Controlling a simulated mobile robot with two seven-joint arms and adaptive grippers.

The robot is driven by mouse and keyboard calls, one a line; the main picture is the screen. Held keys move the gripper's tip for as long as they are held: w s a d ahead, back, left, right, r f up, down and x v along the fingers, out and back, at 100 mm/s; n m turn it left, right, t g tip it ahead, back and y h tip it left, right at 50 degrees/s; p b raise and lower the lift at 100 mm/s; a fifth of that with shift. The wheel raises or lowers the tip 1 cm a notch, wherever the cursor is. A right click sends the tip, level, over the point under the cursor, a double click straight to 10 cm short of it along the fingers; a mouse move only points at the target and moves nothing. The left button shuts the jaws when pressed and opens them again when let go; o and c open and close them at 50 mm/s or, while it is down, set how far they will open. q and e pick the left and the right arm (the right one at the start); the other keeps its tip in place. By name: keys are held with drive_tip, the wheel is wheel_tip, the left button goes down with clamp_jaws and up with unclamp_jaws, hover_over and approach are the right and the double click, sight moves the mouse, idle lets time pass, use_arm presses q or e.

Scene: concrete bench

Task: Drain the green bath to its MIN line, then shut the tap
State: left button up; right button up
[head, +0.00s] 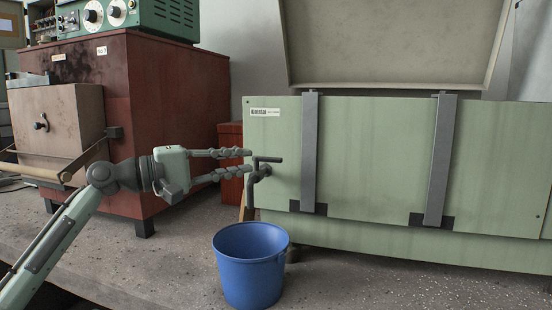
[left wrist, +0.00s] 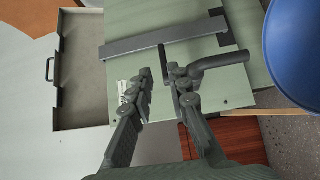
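The green bath (head: 380,150) is a long pale green tank with a label at its upper left. Its dark grey tap (head: 251,188) sticks out at the left end, with a bar handle (head: 270,159) on top and a spout pointing down. My left gripper (head: 248,161) is open, its fingertips close to the tap handle from the left. In the left wrist view, the handle (left wrist: 163,54) lies just beyond the gap between the fingertips (left wrist: 161,70); contact cannot be told. A blue bucket (head: 250,262) stands below the spout. The MIN line and liquid level are not visible. My right gripper is not in view.
Two grey straps (head: 310,150) (head: 440,160) run down the bath's front. Its lid (head: 390,45) stands raised behind. A dark red cabinet (head: 175,95) stands at left with a green instrument (head: 150,15) on top. The speckled bench (head: 160,265) is clear left of the bucket.

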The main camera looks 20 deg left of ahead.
sight(268, 160)
use_arm(q)
drive_tip(key=shift+w+d+f, duration=0.1)
drive_tip(key=shift+w+d, duration=0.2)
drive_tip(key=shift+d, duration=0.1)
drive_tip(key=p+x, duration=0.1)
drive_tip(key=x, duration=0.5)
drive_tip(key=shift+w+d+f, duration=0.1)
drive_tip(key=shift+w+d, duration=0.15)
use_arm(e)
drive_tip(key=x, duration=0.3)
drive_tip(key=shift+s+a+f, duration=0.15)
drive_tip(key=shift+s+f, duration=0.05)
use_arm(q)
clamp_jaws()
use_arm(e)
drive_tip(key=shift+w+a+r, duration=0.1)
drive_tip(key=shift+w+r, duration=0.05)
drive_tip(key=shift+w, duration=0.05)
